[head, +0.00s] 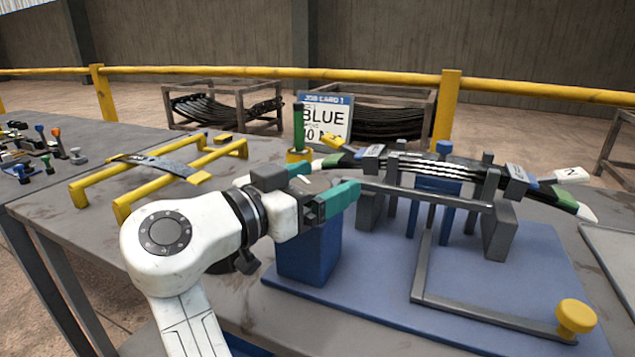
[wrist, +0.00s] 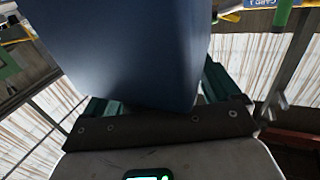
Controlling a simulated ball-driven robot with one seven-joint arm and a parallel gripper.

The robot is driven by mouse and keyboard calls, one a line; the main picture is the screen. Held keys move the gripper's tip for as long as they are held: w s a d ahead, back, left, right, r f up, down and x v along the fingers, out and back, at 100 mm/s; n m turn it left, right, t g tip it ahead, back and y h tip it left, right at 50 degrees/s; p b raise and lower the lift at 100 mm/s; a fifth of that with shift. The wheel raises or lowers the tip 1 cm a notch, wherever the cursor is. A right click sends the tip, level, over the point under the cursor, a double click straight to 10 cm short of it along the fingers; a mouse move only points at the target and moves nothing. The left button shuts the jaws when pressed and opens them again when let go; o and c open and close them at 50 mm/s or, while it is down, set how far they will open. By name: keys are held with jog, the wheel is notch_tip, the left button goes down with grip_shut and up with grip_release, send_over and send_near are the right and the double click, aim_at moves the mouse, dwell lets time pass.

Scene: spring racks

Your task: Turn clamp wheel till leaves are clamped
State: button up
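The stack of curved spring leaves (head: 425,168) lies across grey supports on a blue base plate (head: 385,293) in the head view. Grey posts and a blue clamp part with a round blue knob (head: 443,146) stand at its middle. A yellow knob (head: 575,317) sits at the near right end of a bent grey bar; I cannot tell which knob is the clamp wheel. My gripper (head: 335,177) is open, its teal fingers apart, left of the leaves and above a blue block (head: 310,255). The block fills much of the wrist view (wrist: 125,45), hiding the space between the fingers.
A yellow stand (head: 85,197) holding one dark leaf is at the left. A job card (head: 325,118) and a green post (head: 298,128) stand behind my gripper. Small coloured parts lie at far left. Racks of leaves (head: 225,105) and a yellow rail are beyond the table.

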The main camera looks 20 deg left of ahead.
jog(key=shift+o, duration=0.2)
jog(key=p+v, duration=0.1)
jog(key=v, duration=0.9)
jog(key=shift+s+a, duration=0.15)
jog(key=shift+s, duration=0.2)
